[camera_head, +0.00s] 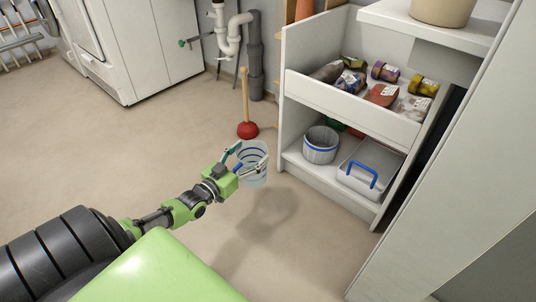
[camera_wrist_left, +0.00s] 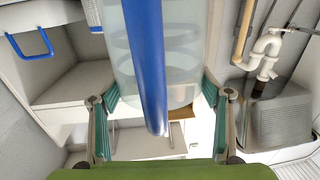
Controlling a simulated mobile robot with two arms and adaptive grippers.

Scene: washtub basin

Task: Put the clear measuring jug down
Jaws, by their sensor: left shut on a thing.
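The clear measuring jug (camera_head: 254,178) is a see-through vessel with dark ring lines, held above the floor in the middle of the head view. My left gripper (camera_head: 246,158) is shut on it. In the left wrist view the jug's clear body (camera_wrist_left: 180,60) fills the top centre, with its blue handle (camera_wrist_left: 146,65) running down between the green-padded fingers of my left gripper (camera_wrist_left: 155,130). The jug's base and the finger contact are partly hidden in the head view. My right gripper is not in view.
A white shelf unit (camera_head: 328,188) stands to the right, with several packets and jars above, and a grey bucket (camera_head: 320,146) and a tray with a blue handle (camera_head: 370,175) below. A red plunger (camera_head: 248,130) stands behind the jug. Floor (camera_head: 110,165) is clear at left.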

